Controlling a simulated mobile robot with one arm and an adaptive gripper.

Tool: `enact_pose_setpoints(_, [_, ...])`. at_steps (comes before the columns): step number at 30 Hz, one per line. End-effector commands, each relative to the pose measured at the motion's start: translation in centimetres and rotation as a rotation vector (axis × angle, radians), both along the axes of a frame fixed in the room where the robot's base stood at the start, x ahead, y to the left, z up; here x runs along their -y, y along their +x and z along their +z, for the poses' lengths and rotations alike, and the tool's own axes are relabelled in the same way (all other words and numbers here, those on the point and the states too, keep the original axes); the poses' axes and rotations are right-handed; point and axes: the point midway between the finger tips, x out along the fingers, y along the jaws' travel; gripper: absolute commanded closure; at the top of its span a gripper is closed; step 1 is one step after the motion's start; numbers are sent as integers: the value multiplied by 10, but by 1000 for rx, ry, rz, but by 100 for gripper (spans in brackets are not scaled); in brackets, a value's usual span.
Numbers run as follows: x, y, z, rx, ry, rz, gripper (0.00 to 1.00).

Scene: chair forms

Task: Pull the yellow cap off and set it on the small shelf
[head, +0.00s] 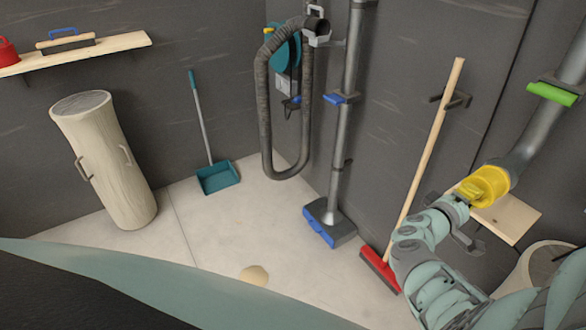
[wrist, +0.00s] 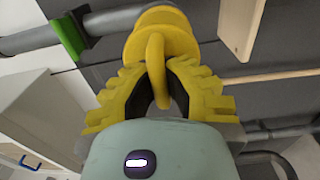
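The yellow cap (head: 490,184) sits on the lower end of the grey pipe (head: 524,150) at the right. In the wrist view the cap (wrist: 160,36) fills the top middle, and its loop handle hangs between my fingers. My gripper (head: 462,195) reaches up to the cap from below. In the wrist view its yellow fingers (wrist: 158,72) close in on the handle from both sides and appear to touch it. The small wooden shelf (head: 512,216) is on the wall just right of and below the cap, partly hidden behind it; its top looks bare.
A green clamp (head: 552,94) holds the pipe above the cap. A red broom (head: 380,268) leans on the wall left of my arm. A wooden barrel-like form (head: 540,264) stands below the shelf. Floor is open near the blue dustpan (head: 217,177).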

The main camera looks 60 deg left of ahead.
Motion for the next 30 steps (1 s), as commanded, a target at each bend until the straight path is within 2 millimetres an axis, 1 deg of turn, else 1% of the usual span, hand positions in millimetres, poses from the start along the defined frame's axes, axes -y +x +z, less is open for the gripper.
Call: enact_pose_setpoints(30, [-3, -39, 0, -1, 2, 4, 100])
